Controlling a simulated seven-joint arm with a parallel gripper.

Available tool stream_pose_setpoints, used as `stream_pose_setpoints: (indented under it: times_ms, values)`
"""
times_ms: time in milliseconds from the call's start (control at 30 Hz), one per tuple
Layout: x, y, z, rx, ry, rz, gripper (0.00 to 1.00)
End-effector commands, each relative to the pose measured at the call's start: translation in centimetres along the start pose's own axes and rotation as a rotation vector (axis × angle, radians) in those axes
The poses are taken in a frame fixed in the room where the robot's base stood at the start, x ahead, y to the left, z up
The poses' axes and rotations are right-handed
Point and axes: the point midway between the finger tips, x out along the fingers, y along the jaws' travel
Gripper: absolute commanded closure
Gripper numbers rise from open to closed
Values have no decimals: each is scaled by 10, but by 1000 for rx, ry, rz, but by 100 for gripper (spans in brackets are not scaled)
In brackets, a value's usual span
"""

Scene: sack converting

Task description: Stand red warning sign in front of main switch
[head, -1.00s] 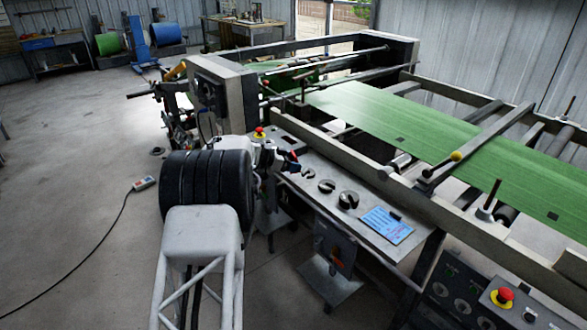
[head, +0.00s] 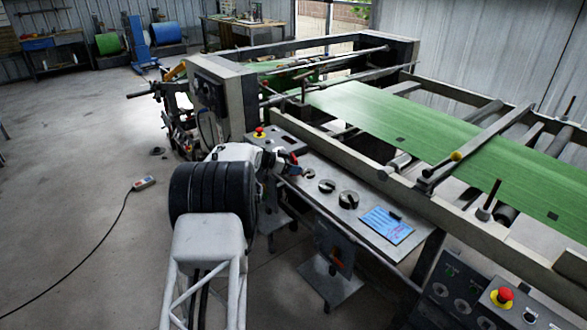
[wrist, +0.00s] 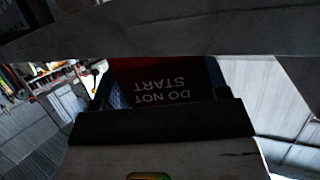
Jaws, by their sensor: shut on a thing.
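The red warning sign (wrist: 155,75) is between my gripper's jaws in the wrist view, its white "DO NOT START" lettering upside down. Part of it is hidden by the dark jaw parts. In the head view only a small red patch of the sign (head: 293,158) shows. My gripper (head: 283,163) is shut on the sign above the left part of the steel table. A grey box with a red-orange handle (head: 338,258), which looks like the main switch, is below the table's front edge, lower than the gripper and to its right.
The steel table (head: 368,199) holds dark slotted discs (head: 348,200), a blue card (head: 386,225) and a red stop button (head: 260,132). A control panel (head: 480,300) stands at front right. A pendant (head: 144,183) with its cable lies on the otherwise open floor at left.

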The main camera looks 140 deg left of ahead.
Motion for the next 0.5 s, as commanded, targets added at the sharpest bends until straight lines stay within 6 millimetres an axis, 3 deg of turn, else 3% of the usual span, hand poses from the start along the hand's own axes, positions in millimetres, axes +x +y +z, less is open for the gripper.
stream_pose_setpoints:
  times_ms: [167,500]
  values:
    - [4,0,11,1,0,0,56]
    - [5,0,12,1,0,0,56]
